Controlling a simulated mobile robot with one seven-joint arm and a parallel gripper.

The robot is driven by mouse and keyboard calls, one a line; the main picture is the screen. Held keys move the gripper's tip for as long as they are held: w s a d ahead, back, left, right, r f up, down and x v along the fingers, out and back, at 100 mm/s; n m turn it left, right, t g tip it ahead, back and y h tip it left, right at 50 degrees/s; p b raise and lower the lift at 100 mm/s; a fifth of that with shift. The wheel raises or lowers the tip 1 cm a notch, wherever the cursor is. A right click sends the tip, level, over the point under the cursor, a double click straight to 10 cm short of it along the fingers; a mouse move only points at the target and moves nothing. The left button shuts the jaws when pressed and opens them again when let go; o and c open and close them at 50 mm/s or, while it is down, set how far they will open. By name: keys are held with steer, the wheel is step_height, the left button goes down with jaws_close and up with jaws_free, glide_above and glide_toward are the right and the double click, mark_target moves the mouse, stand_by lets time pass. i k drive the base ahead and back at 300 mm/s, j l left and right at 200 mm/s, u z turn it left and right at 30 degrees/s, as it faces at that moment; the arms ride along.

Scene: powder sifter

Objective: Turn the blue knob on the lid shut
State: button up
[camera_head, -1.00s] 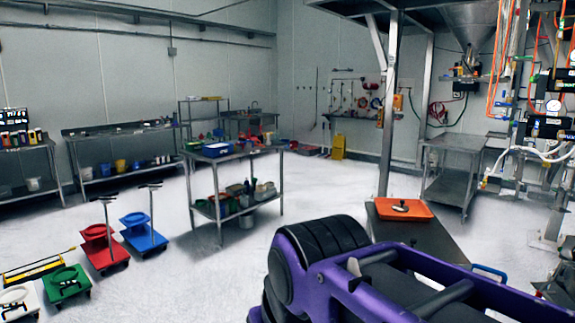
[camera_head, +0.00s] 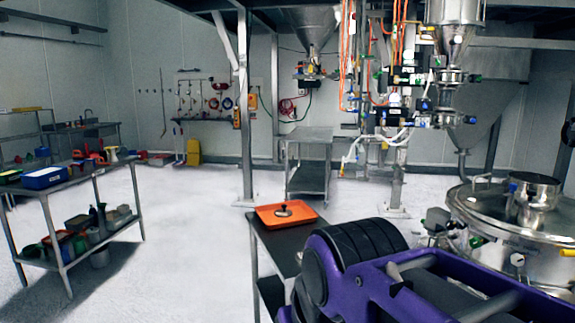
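A round steel vessel with a shiny lid (camera_head: 475,205) stands at the right, partly cut off by the picture's edge. A short steel cylinder rises from the lid. A small dark blue part (camera_head: 512,188) shows beside this cylinder; it is too small to tell for sure whether it is the blue knob or how it is turned. My purple and black arm covers the lower right, in front of part of the vessel. My gripper's fingers do not show.
A narrow table with an orange tray (camera_head: 262,215) holding a dark-knobbed disc stands just left of my arm. A steel table (camera_head: 310,135) stands behind. Pipes and a hopper (camera_head: 455,12) hang above the vessel. A shelf table (camera_head: 70,180) is at left. Floor between is clear.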

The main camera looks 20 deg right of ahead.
mark_target(513, 187)
steer(key=i+z, duration=0.15)
steer(key=z, duration=0.25)
steer(key=i+z, duration=0.15)
steer(key=z, duration=0.25)
steer(key=i+j+z, duration=0.1)
steer(key=z, duration=0.3)
steer(key=i+j+z, duration=0.15)
steer(key=z, duration=0.35)
steer(key=i+j+z, duration=0.3)
steer(key=z, duration=0.2)
